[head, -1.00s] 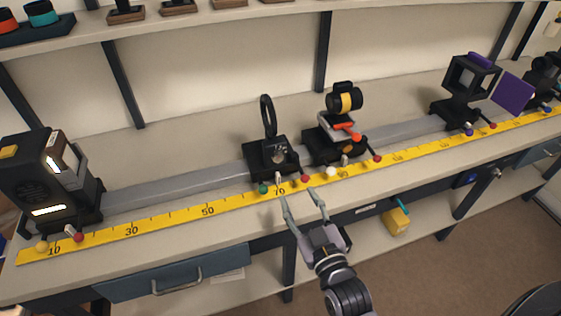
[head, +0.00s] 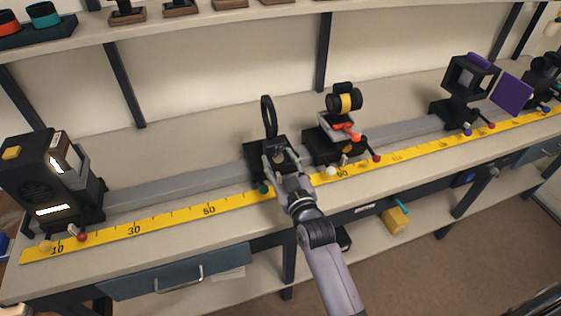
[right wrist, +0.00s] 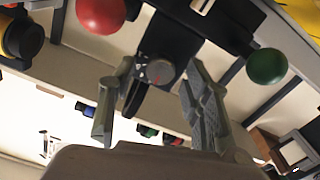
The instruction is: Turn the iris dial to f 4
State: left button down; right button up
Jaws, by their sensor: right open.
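The iris dial (right wrist: 160,72) is a small grey round knob with a red mark, on a black carriage (head: 256,149) with an upright black ring (head: 268,117). In the right wrist view it shows between the two fingertips of my right gripper (right wrist: 161,78). The fingers are open, with a gap on both sides of the dial; I cannot tell how far beyond the tips it lies. In the head view my right gripper (head: 281,163) is at the front of the carriage and partly covers it. The dial's setting is too small to read. My left gripper is not in view.
A red ball knob (right wrist: 100,14) and a green one (right wrist: 267,66) flank my fingers. A yellow scale (head: 180,219) runs along the bench front. A lamp housing (head: 45,185) stands left; a mount with a yellow-banded cylinder (head: 346,101) stands close on the right.

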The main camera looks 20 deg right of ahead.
grip_shut()
dwell(0.5)
jog(key=shift+m, duration=0.3)
jog(key=shift+r+m+p, duration=0.1)
jog(key=shift+m+p, duration=0.65)
jog(key=shift+m, duration=0.05)
jog(key=shift+m+p, duration=0.8)
jog(key=shift+m, duration=1)
